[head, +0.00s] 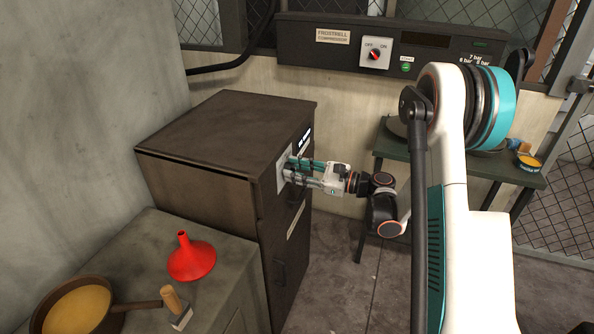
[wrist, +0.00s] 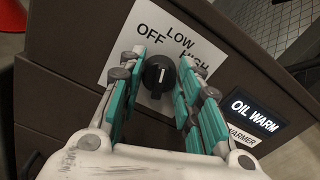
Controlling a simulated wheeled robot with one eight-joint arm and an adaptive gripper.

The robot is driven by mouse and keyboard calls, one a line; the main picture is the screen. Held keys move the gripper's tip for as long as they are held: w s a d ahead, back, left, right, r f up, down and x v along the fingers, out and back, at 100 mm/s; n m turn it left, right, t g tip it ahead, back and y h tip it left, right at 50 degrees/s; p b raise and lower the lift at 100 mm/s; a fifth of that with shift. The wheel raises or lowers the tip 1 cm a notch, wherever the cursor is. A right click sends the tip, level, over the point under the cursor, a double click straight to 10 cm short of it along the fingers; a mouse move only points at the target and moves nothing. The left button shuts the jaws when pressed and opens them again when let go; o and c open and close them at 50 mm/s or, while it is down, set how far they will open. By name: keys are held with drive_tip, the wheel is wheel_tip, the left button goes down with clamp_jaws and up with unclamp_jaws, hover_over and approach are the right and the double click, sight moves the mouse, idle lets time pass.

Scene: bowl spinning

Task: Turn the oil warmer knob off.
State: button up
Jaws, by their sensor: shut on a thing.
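The oil warmer is a dark brown cabinet (head: 225,135) with a white dial plate (head: 284,163) on its front face. In the wrist view, the black knob (wrist: 158,78) sits on the plate (wrist: 127,52) under the words OFF, LOW and HIGH. Its short white mark points roughly up in the picture, between OFF and LOW; the exact setting is hard to tell. A lit label (wrist: 254,110) reads OIL WARM. In the head view the fingers hide the knob.
A low counter (head: 160,225) at the lower left holds a red funnel (head: 191,258), a pan (head: 78,308) of yellow liquid and a wooden-handled tool (head: 176,308). A compressor panel (head: 340,55) hangs on the back wall. A green table (head: 480,163) stands at right. Floor before the cabinet is clear.

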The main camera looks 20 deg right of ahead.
drive_tip(key=n, duration=0.4)
drive_tip(key=shift+n, duration=0.7)
drive_tip(key=o, duration=1)
drive_tip(key=shift+a, duration=0.1)
drive_tip(key=v, duration=1.2)
